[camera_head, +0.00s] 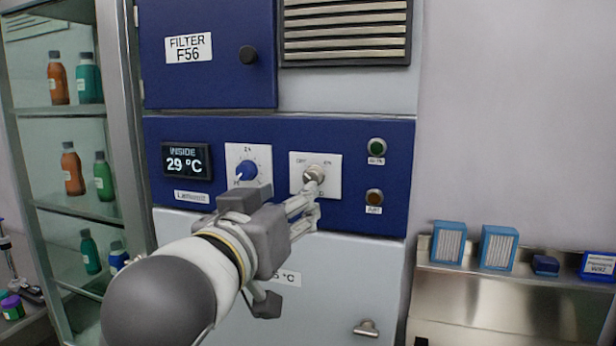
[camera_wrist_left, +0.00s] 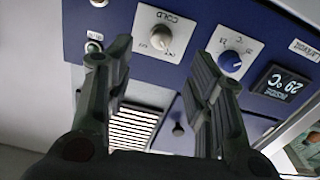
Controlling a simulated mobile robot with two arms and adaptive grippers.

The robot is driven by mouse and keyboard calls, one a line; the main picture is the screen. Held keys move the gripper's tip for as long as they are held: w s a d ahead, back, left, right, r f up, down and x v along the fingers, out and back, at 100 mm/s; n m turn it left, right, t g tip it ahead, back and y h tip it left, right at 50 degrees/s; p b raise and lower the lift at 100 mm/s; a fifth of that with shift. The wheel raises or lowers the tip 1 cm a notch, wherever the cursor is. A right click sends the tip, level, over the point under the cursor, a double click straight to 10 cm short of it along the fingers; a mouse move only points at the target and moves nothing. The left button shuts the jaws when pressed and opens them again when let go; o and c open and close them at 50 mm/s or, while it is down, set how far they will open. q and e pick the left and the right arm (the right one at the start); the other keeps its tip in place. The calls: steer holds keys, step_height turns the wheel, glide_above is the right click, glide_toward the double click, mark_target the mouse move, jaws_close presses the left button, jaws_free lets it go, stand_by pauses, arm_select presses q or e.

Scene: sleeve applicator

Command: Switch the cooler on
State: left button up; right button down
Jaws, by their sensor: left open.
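The cooler's blue control panel (camera_head: 360,214) has a pale rotary switch (camera_head: 314,173) on a white plate with OFF at upper left and ON at upper right. The same switch (camera_wrist_left: 162,38) shows in the left wrist view, on a plate marked COLD. I cannot tell which mark it points to. My left gripper (camera_head: 317,194) is open in front of the panel, its fingertips close to the switch and overlapping its lower part. In the left wrist view its two fingers (camera_wrist_left: 161,52) stand either side of the switch. I cannot tell whether they touch it. My right gripper is not in view.
Left of the switch are a blue dial (camera_head: 246,170) and a display (camera_head: 187,161) reading 29 °C. A green button (camera_head: 377,146) and an amber one (camera_head: 374,196) are at its right. A glass bottle cabinet (camera_head: 128,150) stands left; a metal shelf (camera_head: 480,285) holds small boxes at right.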

mark_target(310, 179)
arm_select(q)
steer(key=p+x, duration=0.1)
steer(key=x, duration=0.2)
steer(key=p+x, duration=0.2)
steer(key=x, duration=0.1)
steer(key=p+x, duration=0.1)
steer(key=x, duration=0.3)
steer(key=shift+w+a+r+p, duration=0.1)
steer(key=shift+a+r+p, duration=0.05)
steer(key=shift+r+p, duration=0.2)
steer(key=shift+w+f, duration=0.1)
steer(key=shift+w, duration=0.2)
steer(key=shift+c, duration=0.2)
steer(key=c, duration=1)
